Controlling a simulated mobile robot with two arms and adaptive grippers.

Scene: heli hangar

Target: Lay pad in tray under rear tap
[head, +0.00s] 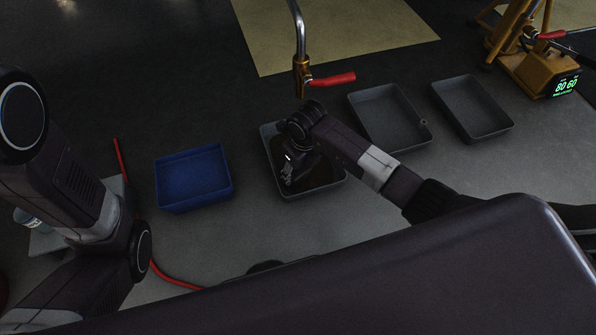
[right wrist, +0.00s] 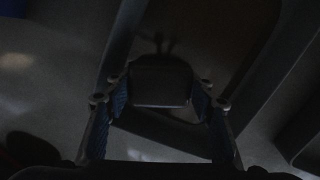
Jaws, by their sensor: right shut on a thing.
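My right gripper (head: 288,176) points down into a grey tray (head: 322,190) below a brass tap (head: 301,72) with a red lever. In the right wrist view, its two fingers (right wrist: 160,112) are shut on a dark, block-like thing, apparently the pad (right wrist: 160,86). The pad cannot be made out in the head view, where the gripper and the dark tray interior hide it. I cannot tell whether it touches the tray floor. My left arm shows at the left, but its gripper is not in view.
A blue bin (head: 193,178) stands left of the tray. Two more grey trays, one nearer (head: 412,146) and one farther (head: 496,131), stand to the right. A yellow stand with a green display (head: 566,86) is at the upper right. A red hose (head: 172,277) runs along the floor.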

